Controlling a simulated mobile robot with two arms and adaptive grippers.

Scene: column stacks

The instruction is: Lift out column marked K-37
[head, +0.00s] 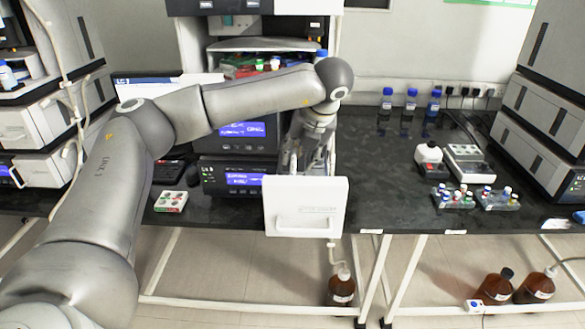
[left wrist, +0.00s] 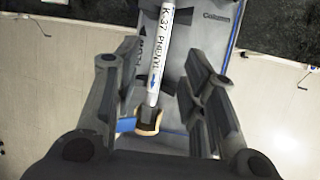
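In the left wrist view, the column (left wrist: 166,50) is a slim white tube marked "K-37 PHENYL" with a blue arrow and a brownish end fitting (left wrist: 150,121). It lies over a grey panel (left wrist: 208,45) printed "Column". My left gripper (left wrist: 158,72) is open, with one finger on each side of the column and a visible gap to each. In the head view, my left gripper (head: 304,158) is at the instrument stack, just above a white front panel (head: 306,192). The column cannot be made out there. My right gripper is not in view.
Lit instrument modules (head: 232,177) stand left of my gripper. A small rack (head: 171,201) sits on the dark bench (head: 385,215). Blue-capped bottles (head: 409,108), vial racks (head: 455,197) and another stack (head: 545,115) are to the right. Brown bottles (head: 341,288) stand below.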

